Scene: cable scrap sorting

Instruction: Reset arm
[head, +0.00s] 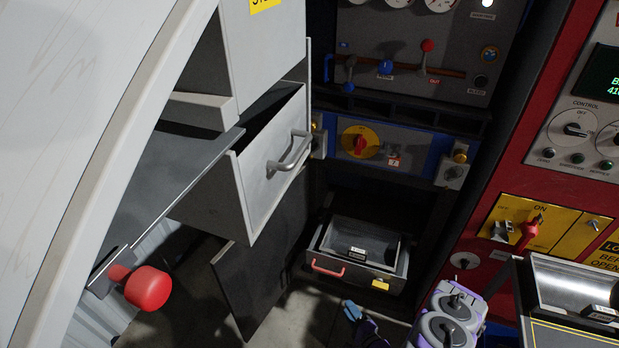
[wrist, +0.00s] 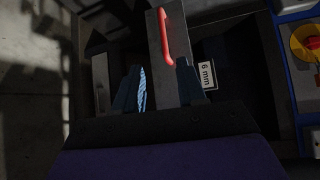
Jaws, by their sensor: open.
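My gripper (wrist: 158,80) is open in the wrist view, with its two dark fingers apart at the low drawer's grey front (wrist: 158,70). In the head view my gripper's blue tip (head: 352,310) is at the bottom centre, just in front of the open low drawer (head: 352,277) with a red handle (head: 328,269). The rest of the gripper is mostly cut off or in shadow.
An open grey drawer with a metal handle (head: 290,152) juts out at left. A red knob (head: 148,288) sticks out at lower left. A metal tray (head: 572,285) stands at lower right. A control panel (head: 415,55) and red cabinet (head: 515,150) close off the back and right.

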